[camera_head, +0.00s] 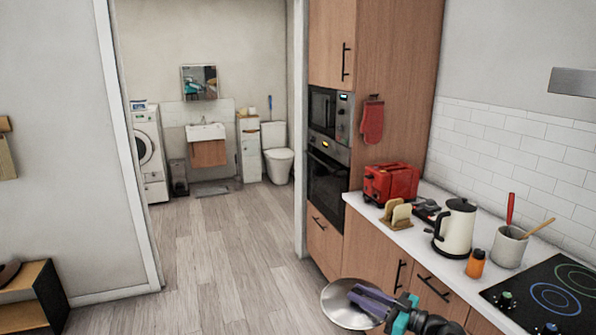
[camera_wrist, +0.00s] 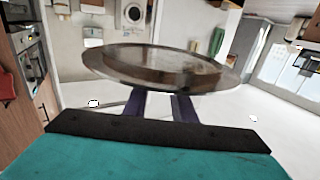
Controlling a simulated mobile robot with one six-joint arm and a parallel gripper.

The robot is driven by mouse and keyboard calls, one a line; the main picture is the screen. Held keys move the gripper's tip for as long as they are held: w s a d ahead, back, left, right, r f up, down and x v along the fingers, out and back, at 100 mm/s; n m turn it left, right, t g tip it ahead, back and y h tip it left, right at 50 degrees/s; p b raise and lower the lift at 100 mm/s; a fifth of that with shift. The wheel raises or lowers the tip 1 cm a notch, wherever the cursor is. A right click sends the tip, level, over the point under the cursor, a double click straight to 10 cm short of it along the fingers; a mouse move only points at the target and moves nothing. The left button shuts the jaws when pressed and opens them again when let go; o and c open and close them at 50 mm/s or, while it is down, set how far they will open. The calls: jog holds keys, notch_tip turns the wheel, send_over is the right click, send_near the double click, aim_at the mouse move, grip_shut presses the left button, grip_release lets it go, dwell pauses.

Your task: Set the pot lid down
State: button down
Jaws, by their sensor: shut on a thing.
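The pot lid (camera_head: 338,306) is a round, silvery, glass-like disc with a metal rim. In the head view it is at the bottom middle, in front of the cabinet fronts and off the counter's left edge. My gripper (camera_head: 364,297) is shut on the lid and holds it in the air. In the wrist view the lid (camera_wrist: 165,68) spans the upper middle, beyond the two purple fingers of my gripper (camera_wrist: 160,104). The exact grip point on the lid is hidden.
The white counter (camera_head: 430,243) carries a red toaster (camera_head: 391,184), a kettle (camera_head: 455,228), an orange bottle (camera_head: 475,263), a utensil pot (camera_head: 508,246) and a black hob (camera_head: 553,294) at right. Open wood floor (camera_head: 225,260) lies to the left. A low shelf (camera_head: 35,300) stands at far left.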

jog(key=shift+s+a+f+n+g+y+b, duration=0.3)
jog(key=shift+s+a+f+b, duration=0.25)
jog(key=shift+a, duration=0.15)
notch_tip(320, 180, down, 9)
jog(key=b, duration=0.9)
jog(key=shift+s, duration=0.1)
